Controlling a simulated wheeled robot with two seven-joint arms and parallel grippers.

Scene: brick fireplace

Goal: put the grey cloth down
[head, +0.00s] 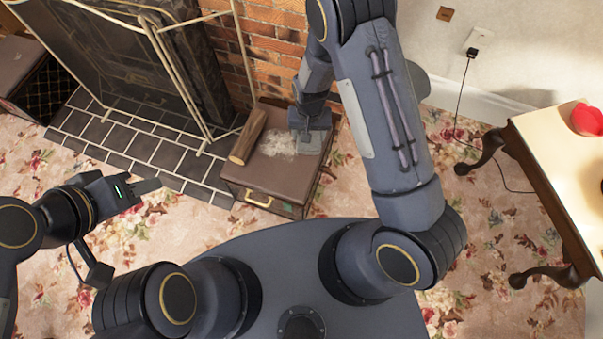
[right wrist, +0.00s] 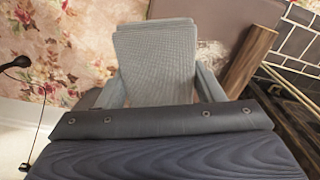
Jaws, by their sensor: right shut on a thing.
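The grey cloth (right wrist: 157,65) is a flat, folded piece with a woven texture, held between the two fingers of my right gripper (right wrist: 160,92) in the right wrist view. In the head view the cloth (head: 312,145) shows small at the end of my right gripper (head: 309,128), over the right part of a brown box's top. I cannot tell whether it touches the lid. My left gripper (head: 148,187) is over the carpet at the left, away from the cloth. Nothing shows in it, and its jaw gap is unclear.
The brown box (head: 262,178) has a log (head: 248,137) on its left side and a whitish patch (head: 287,143) on its lid. A fireplace screen (head: 130,45) and dark tiled hearth (head: 155,150) are to its left. A table (head: 565,140) stands at the right.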

